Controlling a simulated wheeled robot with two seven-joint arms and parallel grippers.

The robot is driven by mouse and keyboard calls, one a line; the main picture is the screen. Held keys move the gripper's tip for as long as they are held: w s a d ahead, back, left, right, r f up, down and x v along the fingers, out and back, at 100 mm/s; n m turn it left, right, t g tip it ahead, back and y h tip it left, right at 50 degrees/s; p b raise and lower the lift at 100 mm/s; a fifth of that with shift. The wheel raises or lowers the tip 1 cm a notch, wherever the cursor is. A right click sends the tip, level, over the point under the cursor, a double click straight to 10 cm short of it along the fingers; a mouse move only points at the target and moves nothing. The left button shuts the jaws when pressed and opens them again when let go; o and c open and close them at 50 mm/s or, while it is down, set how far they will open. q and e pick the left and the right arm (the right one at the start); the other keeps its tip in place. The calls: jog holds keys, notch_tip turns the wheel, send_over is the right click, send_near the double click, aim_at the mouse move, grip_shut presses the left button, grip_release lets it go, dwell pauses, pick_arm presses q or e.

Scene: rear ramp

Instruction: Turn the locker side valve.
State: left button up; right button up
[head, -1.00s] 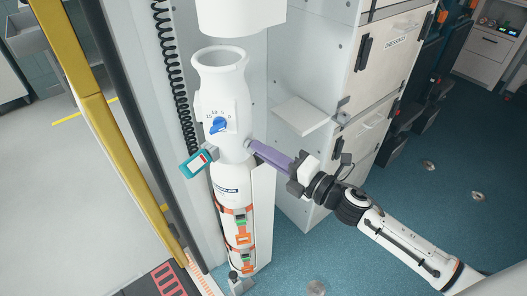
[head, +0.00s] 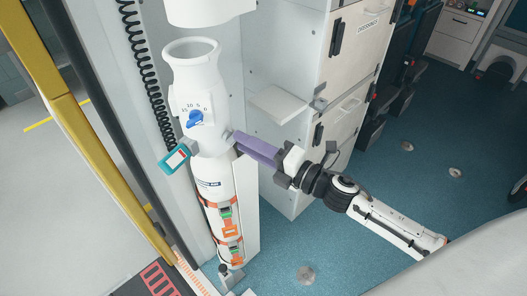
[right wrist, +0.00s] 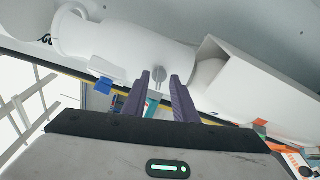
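A white cylinder (head: 197,78) stands upright in the locker bay, with a blue knob (head: 195,119) and number marks on its front. Its side valve is a small grey stem that shows in the right wrist view (right wrist: 158,74); in the head view the fingertips mostly cover it. My right gripper (head: 236,139) has purple fingers and reaches to the cylinder's right side. In the right wrist view the fingers (right wrist: 160,80) stand apart on either side of the stem, with small gaps showing. My left gripper is not in view.
A teal-framed gauge (head: 175,158) sticks out left of the cylinder. Orange straps (head: 230,232) hold the cylinder low down. A small white shelf (head: 278,103) juts out above my right gripper. A yellow rail (head: 62,110) stands at the left. Blue floor (head: 430,150) lies open at the right.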

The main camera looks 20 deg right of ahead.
jog(key=b+v, duration=0.1)
jog(key=v, duration=0.8)
notch_tip(320, 180, down, 9)
jog(key=s+d+m+h, duration=0.1)
jog(key=s+m+h, duration=0.3)
jog(key=m, duration=0.7)
jog(key=s+a+f+m+g+h, duration=0.1)
jog(key=s+a+f+m+g, duration=0.2)
jog(key=s+f+m, duration=0.3)
jog(key=s+a+f+m+g+h, duration=0.1)
jog(key=s+a+f+m+g, duration=0.3)
jog(key=f, duration=0.6)
jog(key=s+m, duration=0.2)
jog(key=m, duration=0.1)
jog(key=shift+s+f+m, duration=0.25)
jog(key=shift+s+m, duration=0.15)
jog(key=shift+h, duration=0.3)
